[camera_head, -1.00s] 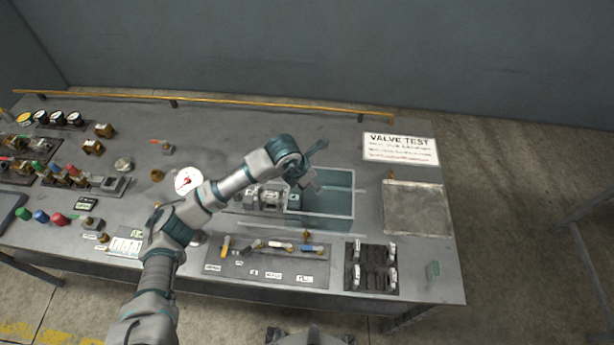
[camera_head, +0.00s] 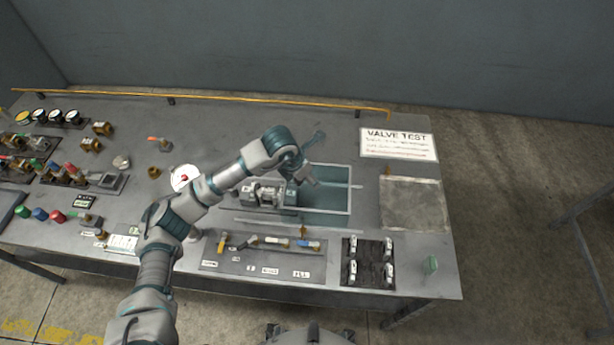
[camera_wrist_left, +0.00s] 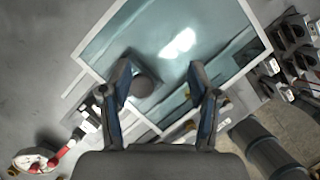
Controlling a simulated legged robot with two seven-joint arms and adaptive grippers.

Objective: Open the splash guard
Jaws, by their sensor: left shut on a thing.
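The splash guard (camera_head: 330,201) is a clear, teal-tinted panel in a pale frame at the middle of the bench. It fills much of the left wrist view (camera_wrist_left: 195,22), with its pale frame along the edges. My left gripper (camera_head: 311,181) is over the panel, pointing down at it. In the left wrist view its two fingers (camera_wrist_left: 164,88) are shut on part of the guard, and a round grey knob shows near the left finger. The exact contact is unclear. A grey valve fitting (camera_head: 265,193) sits at the panel's left side. My right gripper is not in view.
A black block with several white clamps (camera_head: 368,262) and a tool plate (camera_head: 235,255) lie in front of the guard. A white dial with a red pointer (camera_head: 184,178) is to the left. A sign (camera_head: 398,144) and grey plate (camera_head: 413,203) are to the right.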

